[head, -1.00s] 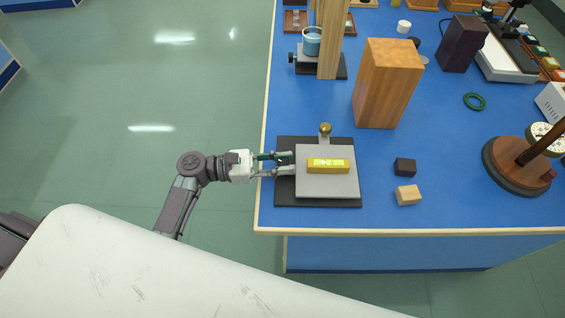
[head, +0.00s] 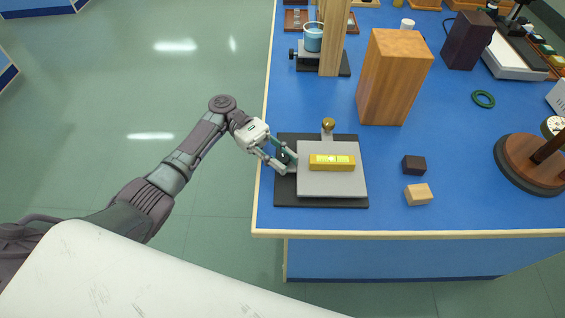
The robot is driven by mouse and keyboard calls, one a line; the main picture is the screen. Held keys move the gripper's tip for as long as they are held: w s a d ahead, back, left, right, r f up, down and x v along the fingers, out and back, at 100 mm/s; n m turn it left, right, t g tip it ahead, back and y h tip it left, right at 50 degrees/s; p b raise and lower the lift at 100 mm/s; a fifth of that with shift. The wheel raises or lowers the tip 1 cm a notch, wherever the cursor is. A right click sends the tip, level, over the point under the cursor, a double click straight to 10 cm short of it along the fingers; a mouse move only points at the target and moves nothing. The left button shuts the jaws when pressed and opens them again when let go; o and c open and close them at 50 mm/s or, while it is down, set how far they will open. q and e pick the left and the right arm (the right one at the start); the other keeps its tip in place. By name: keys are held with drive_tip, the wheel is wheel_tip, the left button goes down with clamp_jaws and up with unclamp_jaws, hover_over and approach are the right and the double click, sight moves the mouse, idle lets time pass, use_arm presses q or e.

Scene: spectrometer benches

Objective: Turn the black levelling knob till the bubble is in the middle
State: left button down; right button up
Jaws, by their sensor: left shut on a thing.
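A grey levelling plate (head: 318,185) lies on a black base (head: 338,202) near the left front of the blue bench. A yellow spirit level (head: 332,162) lies across the plate; its vial shows, but the bubble is too small to place. A brass knob (head: 328,125) stands at the plate's far edge. My left gripper (head: 288,163) is at the left edge of the plate, shut on the black levelling knob, which its fingers mostly hide. My right gripper is not in view.
A dark cube (head: 414,165) and a light wooden block (head: 418,194) lie right of the base. A tall wooden block (head: 394,80) stands behind. A round wooden stand (head: 530,163) is at the right. Blue bench surface between them is clear.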

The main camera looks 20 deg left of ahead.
sight(283, 157)
use_arm(q)
drive_tip(key=shift+m+g+y+b, duration=0.5)
drive_tip(key=shift+m+g+b, duration=0.15)
drive_tip(key=shift+g, duration=0.25)
drive_tip(key=c, duration=0.9)
unclamp_jaws()
wheel_tip(283, 157, up, 10)
drive_tip(key=shift+r, duration=0.1)
